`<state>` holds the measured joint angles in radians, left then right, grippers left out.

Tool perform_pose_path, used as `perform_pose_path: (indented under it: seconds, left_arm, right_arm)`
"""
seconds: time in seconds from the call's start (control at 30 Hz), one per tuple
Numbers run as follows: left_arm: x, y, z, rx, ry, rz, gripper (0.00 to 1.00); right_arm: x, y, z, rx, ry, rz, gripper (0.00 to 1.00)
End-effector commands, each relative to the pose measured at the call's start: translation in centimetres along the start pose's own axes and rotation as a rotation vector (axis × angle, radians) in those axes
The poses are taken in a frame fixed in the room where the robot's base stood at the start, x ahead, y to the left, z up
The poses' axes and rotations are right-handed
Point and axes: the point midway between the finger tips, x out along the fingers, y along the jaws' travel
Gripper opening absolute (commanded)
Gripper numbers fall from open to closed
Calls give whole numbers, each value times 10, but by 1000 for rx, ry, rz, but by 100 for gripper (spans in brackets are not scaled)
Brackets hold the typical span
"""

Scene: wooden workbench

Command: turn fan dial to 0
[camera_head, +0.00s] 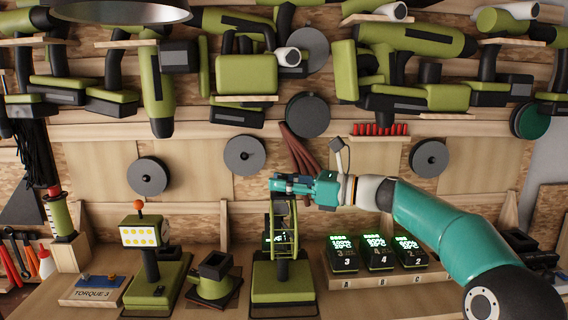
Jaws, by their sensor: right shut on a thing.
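The fan (283,297) stands upright on the bench in the middle, with a green square base and a narrow green cage seen nearly edge-on. My right gripper (281,186) reaches in from the right, level, with its fingers at the top of the fan. It is shut on the top part of the fan, where the fingers cover what they hold. The dial is not clearly visible, and its setting cannot be read. My left gripper is not in view.
Several chargers with lit displays (379,252) stand on a wooden block to the right. Green power tools (246,74) hang on the back wall above. A torque box (97,290) sits front left.

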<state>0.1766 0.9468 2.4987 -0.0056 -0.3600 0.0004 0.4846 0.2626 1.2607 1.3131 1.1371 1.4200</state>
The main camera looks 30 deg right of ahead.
Motion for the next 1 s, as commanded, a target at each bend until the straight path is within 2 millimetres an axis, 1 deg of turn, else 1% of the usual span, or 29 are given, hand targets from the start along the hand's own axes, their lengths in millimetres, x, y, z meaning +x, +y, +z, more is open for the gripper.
perform_pose_path:
  seconds: [0.03, 0.1, 0.27, 0.5, 0.8, 1.0]
  left_arm:
    - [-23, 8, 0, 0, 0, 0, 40]
    - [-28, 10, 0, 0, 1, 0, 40]
    - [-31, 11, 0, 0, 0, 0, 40]
    - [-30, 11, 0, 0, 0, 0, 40]
    - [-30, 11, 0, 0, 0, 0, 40]
    - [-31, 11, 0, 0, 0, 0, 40]
  right_arm:
    - [1, -3, 9, 5, 4, 42, 0]
    - [0, -3, 5, 2, -2, 99, 0]
    - [1, -2, 2, -1, -8, 198, 0]
    - [1, -2, 1, -3, -16, 311, 0]
    - [1, -3, 3, -2, -21, 412, 0]
    - [0, -1, 3, -3, -18, 450, 0]
